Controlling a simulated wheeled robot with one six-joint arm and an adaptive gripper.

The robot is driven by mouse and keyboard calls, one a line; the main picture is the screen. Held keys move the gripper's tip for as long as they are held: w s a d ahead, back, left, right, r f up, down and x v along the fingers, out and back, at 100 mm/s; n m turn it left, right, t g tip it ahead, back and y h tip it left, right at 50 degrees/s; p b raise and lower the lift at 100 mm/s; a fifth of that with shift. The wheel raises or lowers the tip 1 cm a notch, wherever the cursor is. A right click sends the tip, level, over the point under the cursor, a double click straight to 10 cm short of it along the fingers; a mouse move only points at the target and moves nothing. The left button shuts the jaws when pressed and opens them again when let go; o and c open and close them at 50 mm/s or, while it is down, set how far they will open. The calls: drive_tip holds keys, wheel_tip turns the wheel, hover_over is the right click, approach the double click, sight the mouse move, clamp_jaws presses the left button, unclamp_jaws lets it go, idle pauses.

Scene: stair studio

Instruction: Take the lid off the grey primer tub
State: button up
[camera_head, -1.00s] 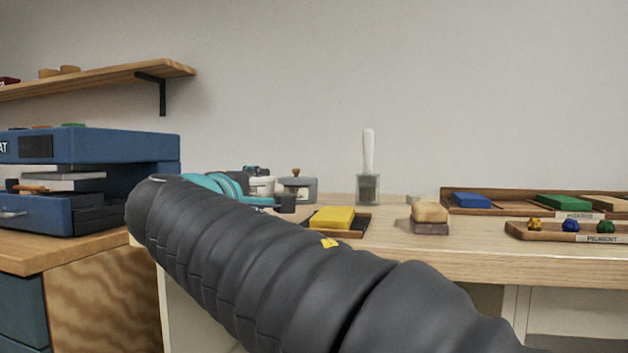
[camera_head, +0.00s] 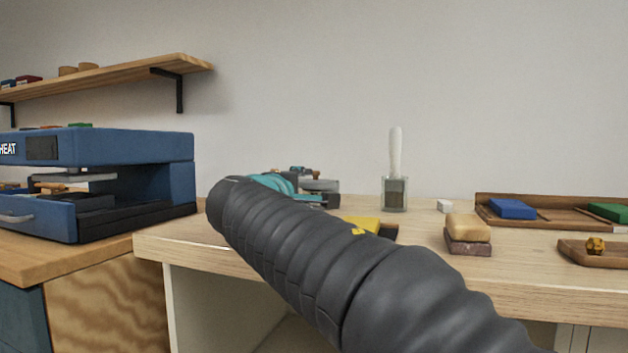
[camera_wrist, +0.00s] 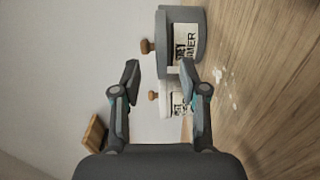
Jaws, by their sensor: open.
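The grey primer tub (camera_wrist: 198,45) lies ahead of my gripper in the wrist view, which is turned sideways. Its lid (camera_wrist: 163,45) is on, with a brown wooden knob (camera_wrist: 147,46). A white tub (camera_wrist: 178,98) with a similar knob (camera_wrist: 153,96) stands beside it, showing between my fingers. My gripper (camera_wrist: 160,72) is open and empty, its fingertips apart from the grey tub's knob. In the head view, the grey tub (camera_head: 322,185) shows only in part behind my gripper (camera_head: 318,196), and I cannot make out the white tub there.
A glass jar with a white-handled tool (camera_head: 395,192) stands right of the gripper on the wooden bench (camera_head: 420,262). Stacked blocks (camera_head: 468,232) and trays (camera_head: 490,218) lie further right. A blue heat press (camera_head: 110,150) is at left. White spots (camera_wrist: 225,85) mark the bench near the tubs.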

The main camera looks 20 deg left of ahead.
sight(314, 172)
drive_tip(key=shift+w+d, duration=0.15)
drive_tip(key=shift+w, duration=1.25)
clamp_jaws()
wheel_tip(314, 172, up, 3)
drive_tip(key=p, duration=0.2)
drive_tip(key=shift+f+p, duration=0.2)
drive_tip(key=shift+p, duration=0.1)
drive_tip(key=shift+f, duration=0.1)
drive_tip(key=s+r, duration=0.2)
drive_tip(key=s, duration=0.5)
drive_tip(key=s+a+r, duration=0.1)
drive_tip(key=s+r, duration=0.2)
drive_tip(key=s, duration=0.4)
drive_tip(key=shift+b, duration=0.4)
